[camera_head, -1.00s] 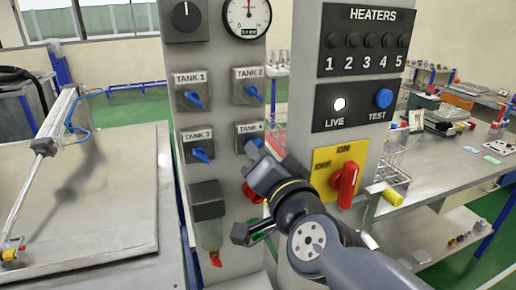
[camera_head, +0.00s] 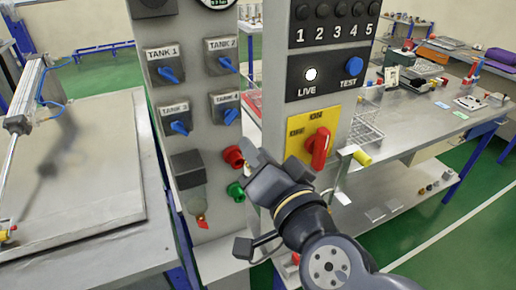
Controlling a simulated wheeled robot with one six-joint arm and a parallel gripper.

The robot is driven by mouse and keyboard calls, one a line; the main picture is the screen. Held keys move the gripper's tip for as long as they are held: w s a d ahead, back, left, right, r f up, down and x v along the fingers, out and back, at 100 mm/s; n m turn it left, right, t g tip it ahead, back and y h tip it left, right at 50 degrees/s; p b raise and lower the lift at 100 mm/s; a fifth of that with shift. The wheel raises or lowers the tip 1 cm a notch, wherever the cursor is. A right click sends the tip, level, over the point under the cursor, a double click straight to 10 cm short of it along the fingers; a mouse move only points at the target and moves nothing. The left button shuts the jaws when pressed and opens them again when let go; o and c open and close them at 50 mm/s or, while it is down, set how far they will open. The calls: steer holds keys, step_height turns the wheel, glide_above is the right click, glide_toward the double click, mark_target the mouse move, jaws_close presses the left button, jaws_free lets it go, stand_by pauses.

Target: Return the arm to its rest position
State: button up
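My gripper (camera_head: 247,205) is in front of the lower right of the grey control panel (camera_head: 219,244). It looks open and empty, with one jaw up near the red button (camera_head: 233,157) and the other lower down. The green button (camera_head: 236,191) shows between the jaws. I cannot tell whether a jaw touches the panel. My arm runs from the gripper to the lower right, bent, and its base is out of view.
Blue tank valves sit on the panel, among them TANK 4 (camera_head: 229,113). The heater panel (camera_head: 337,19) with a red switch (camera_head: 319,148) stands close right of my gripper. A metal bench (camera_head: 420,125) is at right, a large flat lid (camera_head: 80,175) at left.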

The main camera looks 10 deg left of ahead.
mark_target(233, 120)
steer(key=shift+w, duration=0.1)
steer(key=shift+b+x, duration=2.65)
steer(key=shift+x, duration=2.7)
